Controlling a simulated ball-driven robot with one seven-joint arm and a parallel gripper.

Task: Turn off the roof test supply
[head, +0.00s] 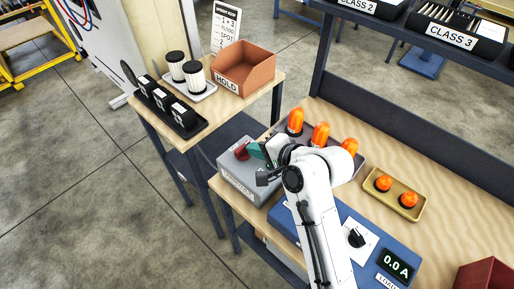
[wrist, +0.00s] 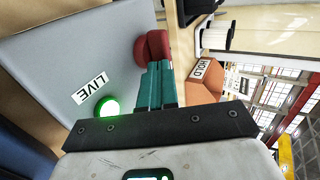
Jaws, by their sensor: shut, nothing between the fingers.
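A grey supply box (head: 238,178) stands at the near left corner of the wooden bench, with a red knob (head: 241,152) on its top. Its front label is too small to read surely. In the wrist view the red knob (wrist: 152,46) is at the fingertips, and I cannot tell whether they touch it. A lit green lamp (wrist: 107,107) and a LIVE label (wrist: 91,89) sit on the grey face. My gripper (head: 257,151), with teal fingers (wrist: 155,75), is shut and empty beside the knob.
A blue unit (head: 330,238) with a black dial and a 0.0 A display lies right of the grey box. Orange beacons (head: 320,134) stand behind my arm; two more are in a tan tray (head: 394,207). A side table holds a HOLD bin (head: 243,70), filters and black blocks.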

